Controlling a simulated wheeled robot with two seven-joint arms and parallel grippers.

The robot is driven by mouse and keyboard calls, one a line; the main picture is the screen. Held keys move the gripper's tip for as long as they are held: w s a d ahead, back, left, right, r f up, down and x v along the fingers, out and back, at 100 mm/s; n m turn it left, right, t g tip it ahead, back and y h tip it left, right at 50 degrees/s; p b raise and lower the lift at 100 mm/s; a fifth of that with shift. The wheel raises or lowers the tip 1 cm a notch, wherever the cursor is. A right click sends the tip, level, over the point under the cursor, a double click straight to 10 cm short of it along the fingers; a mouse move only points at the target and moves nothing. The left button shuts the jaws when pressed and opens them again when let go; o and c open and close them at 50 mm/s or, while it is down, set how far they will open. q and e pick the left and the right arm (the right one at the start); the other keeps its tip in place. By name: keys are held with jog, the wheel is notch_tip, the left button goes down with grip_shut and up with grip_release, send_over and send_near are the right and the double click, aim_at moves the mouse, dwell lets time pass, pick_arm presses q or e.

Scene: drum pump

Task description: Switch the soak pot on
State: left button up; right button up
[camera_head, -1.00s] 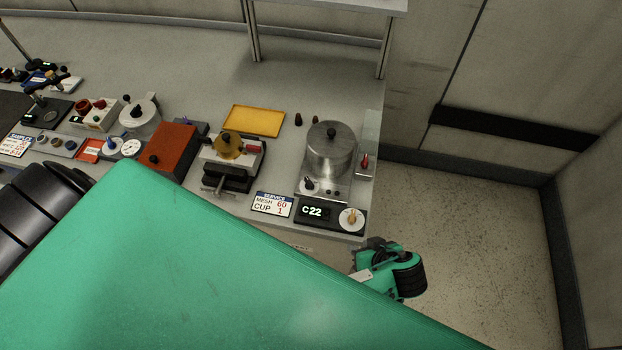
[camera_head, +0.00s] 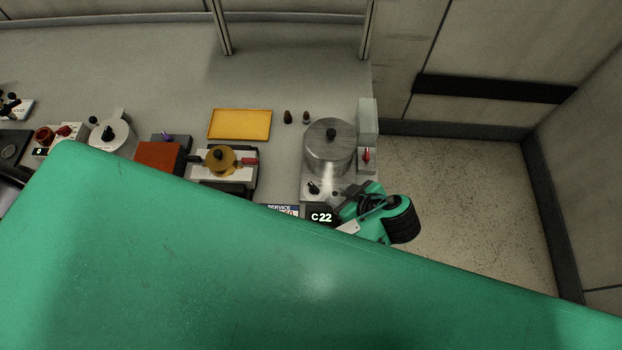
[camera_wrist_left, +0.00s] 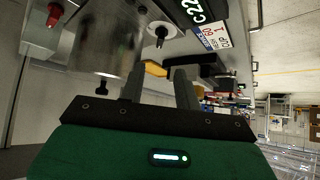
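The soak pot is probably the silver lidded pot (camera_head: 330,147) at the bench's right end; it also shows in the left wrist view (camera_wrist_left: 105,35). A black knob (camera_head: 313,187) sits on its base front, also in the wrist view (camera_wrist_left: 160,32). A red-handled switch (camera_head: 366,154) is on the grey unit right of the pot; it shows in the wrist view (camera_wrist_left: 55,13). A display (camera_head: 321,217) reads C 22. My left gripper (camera_head: 352,207) is just in front of the pot's base. Its fingers (camera_wrist_left: 160,78) are apart and empty. My right gripper is out of view.
A yellow tray (camera_head: 240,124) and two small dark pegs (camera_head: 296,117) lie left of the pot. A brass-topped device (camera_head: 221,160) and a red-brown block (camera_head: 158,157) stand further left. My green arm covers the bench front. The floor at right is clear.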

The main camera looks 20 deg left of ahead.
aim_at(314, 187)
pick_arm(q)
jog(key=p+x, duration=0.4)
jog(key=x, duration=0.7)
jog(key=shift+a+f, duration=0.1)
jog(key=shift+a, duration=0.05)
jog(key=shift+w+a+f, duration=0.1)
jog(key=shift+f, duration=0.15)
grip_shut()
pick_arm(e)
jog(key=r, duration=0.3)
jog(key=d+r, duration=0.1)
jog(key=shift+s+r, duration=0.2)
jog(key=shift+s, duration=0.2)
